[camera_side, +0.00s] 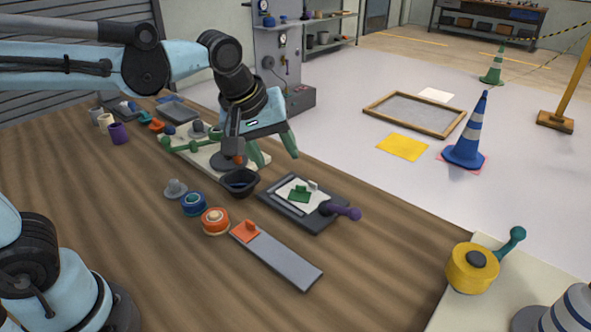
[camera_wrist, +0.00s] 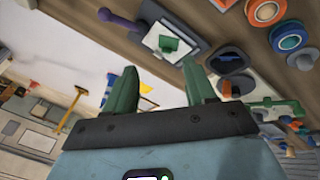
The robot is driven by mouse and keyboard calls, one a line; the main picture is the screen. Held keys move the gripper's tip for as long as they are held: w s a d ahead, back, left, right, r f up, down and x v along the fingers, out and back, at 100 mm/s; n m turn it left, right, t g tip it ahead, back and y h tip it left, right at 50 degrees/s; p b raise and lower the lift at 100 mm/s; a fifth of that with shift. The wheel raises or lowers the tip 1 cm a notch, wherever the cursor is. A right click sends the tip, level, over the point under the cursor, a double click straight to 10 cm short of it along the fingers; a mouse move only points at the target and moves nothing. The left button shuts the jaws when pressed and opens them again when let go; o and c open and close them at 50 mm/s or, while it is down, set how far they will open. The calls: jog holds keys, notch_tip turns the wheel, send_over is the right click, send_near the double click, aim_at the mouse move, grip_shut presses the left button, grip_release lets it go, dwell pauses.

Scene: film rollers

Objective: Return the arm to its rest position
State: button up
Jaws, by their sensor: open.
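My gripper (camera_side: 279,158) hangs above the wooden table (camera_side: 130,215) in the side view, over its far edge beside a dark bowl (camera_side: 239,182). Its two green fingers point down and stand apart. In the wrist view my gripper (camera_wrist: 160,78) shows both fingers spread with nothing held between them. The arm reaches in from the left and bends down at the wrist.
A dark board (camera_side: 315,219) with a purple-handled part lies right of the bowl. An orange roller (camera_side: 215,220), a blue roller (camera_side: 194,203) and a grey strip (camera_side: 285,262) lie nearer. A yellow roller (camera_side: 472,267) sits front right.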

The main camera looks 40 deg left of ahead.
jog(key=s+a+f+m+t, duration=0.2)
jog(key=s+a+f+m, duration=0.2)
jog(key=s+a+m, duration=0.2)
jog(key=s+m, duration=0.2)
jog(key=shift+a+m, duration=0.15)
jog(key=shift+m, duration=0.25)
dwell(0.4)
